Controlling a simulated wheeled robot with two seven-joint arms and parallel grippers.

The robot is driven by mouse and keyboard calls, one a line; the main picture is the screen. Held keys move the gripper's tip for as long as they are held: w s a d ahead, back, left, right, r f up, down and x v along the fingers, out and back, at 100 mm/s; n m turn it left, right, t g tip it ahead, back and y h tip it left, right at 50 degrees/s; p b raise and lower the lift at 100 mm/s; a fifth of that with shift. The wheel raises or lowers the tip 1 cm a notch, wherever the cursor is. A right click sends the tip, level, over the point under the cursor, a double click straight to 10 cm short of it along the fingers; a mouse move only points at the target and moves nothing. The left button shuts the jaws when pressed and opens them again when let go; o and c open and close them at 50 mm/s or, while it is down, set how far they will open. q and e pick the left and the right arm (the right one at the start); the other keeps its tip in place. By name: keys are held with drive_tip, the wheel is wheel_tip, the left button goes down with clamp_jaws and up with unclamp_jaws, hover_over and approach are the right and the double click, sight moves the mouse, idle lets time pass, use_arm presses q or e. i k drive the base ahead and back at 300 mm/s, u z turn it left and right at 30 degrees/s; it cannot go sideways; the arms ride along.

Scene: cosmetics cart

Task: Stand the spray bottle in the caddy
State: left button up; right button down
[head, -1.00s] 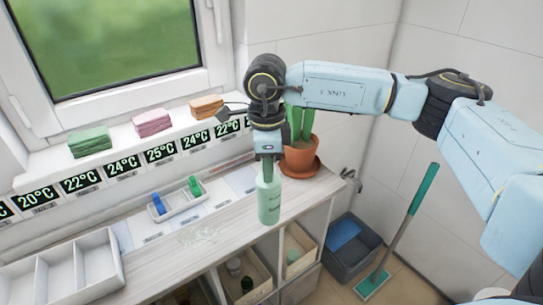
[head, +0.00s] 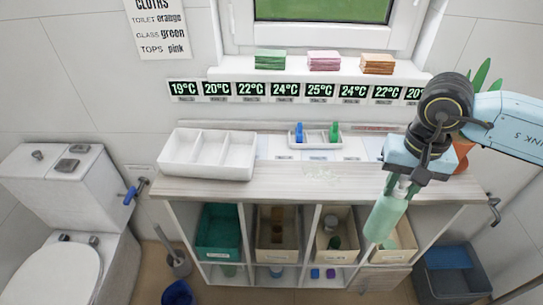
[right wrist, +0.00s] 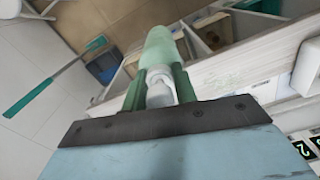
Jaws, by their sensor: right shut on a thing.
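The spray bottle (head: 384,217), pale green with a white neck, is in my right gripper (head: 399,184). The fingers are shut around its neck, and the body hangs below, slightly tilted, overlapping the counter's front right edge in the head view. In the right wrist view the bottle (right wrist: 160,48) extends away from the fingers (right wrist: 158,88), with the white neck between them. The caddy, a white tray with three compartments (head: 205,174), sits on the left part of the counter and looks empty. My left gripper is not in view.
A small tray (head: 314,143) with a blue and a green item stands at the back of the counter (head: 285,189). A potted plant (head: 462,150) is behind my right arm. Bins fill the shelves below. The counter between caddy and bottle is mostly clear.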

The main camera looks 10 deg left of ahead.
sight(212, 158)
drive_tip(key=u, duration=3.05)
drive_tip(key=k, duration=0.6)
drive_tip(key=z, duration=1.25)
